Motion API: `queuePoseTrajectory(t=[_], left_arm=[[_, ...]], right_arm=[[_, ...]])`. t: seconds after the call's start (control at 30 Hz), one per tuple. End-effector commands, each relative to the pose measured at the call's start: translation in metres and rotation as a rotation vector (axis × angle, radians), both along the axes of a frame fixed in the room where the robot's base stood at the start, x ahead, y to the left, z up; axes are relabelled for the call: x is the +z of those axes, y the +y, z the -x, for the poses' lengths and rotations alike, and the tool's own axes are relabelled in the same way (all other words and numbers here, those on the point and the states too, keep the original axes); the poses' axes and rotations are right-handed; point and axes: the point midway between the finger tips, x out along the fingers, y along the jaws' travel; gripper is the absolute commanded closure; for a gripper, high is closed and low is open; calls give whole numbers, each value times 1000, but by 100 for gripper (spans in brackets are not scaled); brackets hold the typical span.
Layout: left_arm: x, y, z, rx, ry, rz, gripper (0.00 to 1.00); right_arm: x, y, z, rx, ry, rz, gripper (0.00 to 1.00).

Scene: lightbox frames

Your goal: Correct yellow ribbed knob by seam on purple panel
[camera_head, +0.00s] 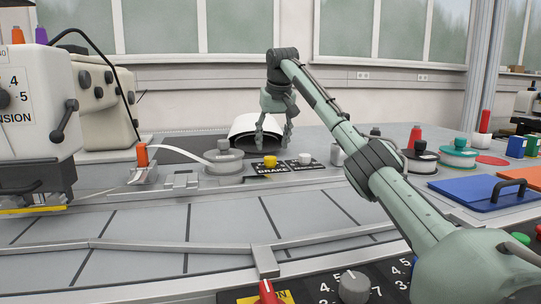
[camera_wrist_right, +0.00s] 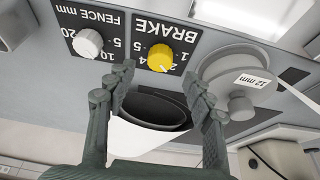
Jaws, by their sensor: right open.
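A yellow ribbed knob (camera_head: 270,161) sits on a black panel marked BRAKE (camera_head: 272,170), on the bench beyond the tiled surface. In the right wrist view the yellow knob (camera_wrist_right: 161,57) shows from above with numbers around it; its pointer is too small to read surely. No purple panel shows. My right gripper (camera_head: 272,138) is open and empty, pointing down above and a little behind the knob. In the wrist view its fingertips (camera_wrist_right: 160,82) are spread wide, with the knob ahead of the gap, untouched. My left gripper is out of view.
A white knob (camera_wrist_right: 88,43) marked FENCE mm sits beside the yellow one. A grey reel (camera_wrist_right: 236,82) with white tape stands on its other side. A white hooded opening (camera_head: 254,126) lies behind. A red knob (camera_head: 267,292) and grey knob (camera_head: 354,287) are in front.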

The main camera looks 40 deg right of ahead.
Motion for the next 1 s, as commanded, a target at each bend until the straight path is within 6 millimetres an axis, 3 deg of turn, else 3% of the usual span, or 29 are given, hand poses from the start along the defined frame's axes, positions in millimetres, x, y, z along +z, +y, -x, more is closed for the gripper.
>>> queuePoseTrajectory(t=[0.3, 0.5, 0.7, 1.0], left_arm=[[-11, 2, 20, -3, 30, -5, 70], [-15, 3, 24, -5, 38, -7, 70], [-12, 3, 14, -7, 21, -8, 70], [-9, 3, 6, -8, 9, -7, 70]], right_arm=[[-44, -9, -15, -1, 2, -2, 47], [-53, -11, -19, -1, 1, -2, 47], [-53, -11, -19, -1, 0, -2, 47], [-53, -11, -19, -1, 0, -2, 84]])
